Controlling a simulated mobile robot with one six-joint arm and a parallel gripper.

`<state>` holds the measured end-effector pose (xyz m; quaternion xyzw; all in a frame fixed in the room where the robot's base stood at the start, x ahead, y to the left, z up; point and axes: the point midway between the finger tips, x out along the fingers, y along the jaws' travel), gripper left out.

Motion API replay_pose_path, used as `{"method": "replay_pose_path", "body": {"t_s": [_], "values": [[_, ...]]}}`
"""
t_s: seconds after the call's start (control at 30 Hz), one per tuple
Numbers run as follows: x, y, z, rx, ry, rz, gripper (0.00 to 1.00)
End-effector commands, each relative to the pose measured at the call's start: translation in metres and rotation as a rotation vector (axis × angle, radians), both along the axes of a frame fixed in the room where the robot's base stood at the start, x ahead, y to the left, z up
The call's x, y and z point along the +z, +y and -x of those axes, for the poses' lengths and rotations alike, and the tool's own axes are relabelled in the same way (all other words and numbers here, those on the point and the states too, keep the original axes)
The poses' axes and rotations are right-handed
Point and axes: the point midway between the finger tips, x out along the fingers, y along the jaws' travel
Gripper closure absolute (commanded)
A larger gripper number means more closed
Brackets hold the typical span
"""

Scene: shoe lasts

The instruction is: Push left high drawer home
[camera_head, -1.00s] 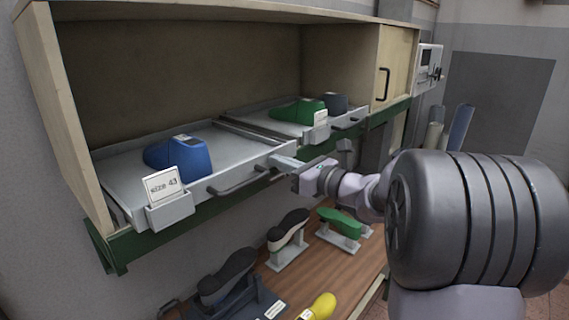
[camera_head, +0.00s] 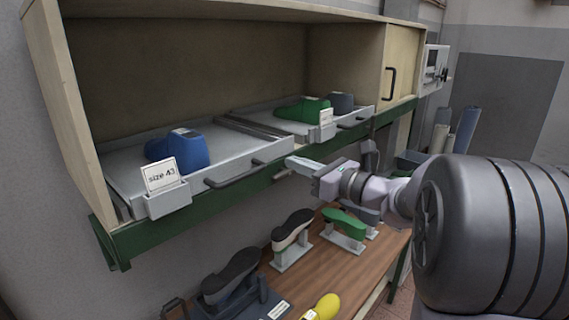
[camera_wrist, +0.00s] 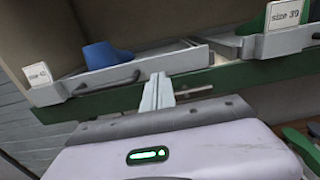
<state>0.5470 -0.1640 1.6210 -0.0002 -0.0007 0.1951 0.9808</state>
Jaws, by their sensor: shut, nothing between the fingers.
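The left high drawer (camera_head: 232,150) is a grey tray holding a blue shoe last (camera_head: 180,148), with a "size 43" card (camera_head: 161,174) at its front left corner and a dark bar handle (camera_head: 236,178). Its front stands close above the green shelf rail. It also shows in the wrist view (camera_wrist: 135,72), with the blue last (camera_wrist: 103,55) inside. My gripper (camera_head: 291,161) is shut and empty, by the right end of the drawer front. In the wrist view the closed fingers (camera_wrist: 157,91) overlap the drawer front's right part; I cannot tell whether they touch it.
A right drawer (camera_head: 282,124) holds a green last (camera_head: 300,109) and a "size 39" card (camera_wrist: 286,14). The green rail (camera_head: 215,205) runs below both drawers. Several lasts on stands fill the wooden bench (camera_head: 318,262) below. A closed cupboard door (camera_head: 398,65) is at the right.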

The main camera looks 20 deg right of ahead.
Motion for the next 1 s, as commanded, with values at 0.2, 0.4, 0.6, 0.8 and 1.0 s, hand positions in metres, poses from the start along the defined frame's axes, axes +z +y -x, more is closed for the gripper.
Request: {"method": "replay_pose_path", "body": {"t_s": [0.2, 0.4, 0.6, 0.8, 1.0], "values": [[-0.002, -0.015, 0.034, -0.004, 0.0, 0.001, 1.0], [-0.001, -0.027, 0.064, -0.003, -0.001, 0.0, 1.0], [0.0, -0.031, 0.073, -0.001, 0.0, -0.001, 1.0], [0.0, -0.03, 0.073, 0.0, 0.0, -0.001, 1.0], [-0.015, -0.013, 0.073, 0.032, 0.015, 0.042, 1.0]]}}
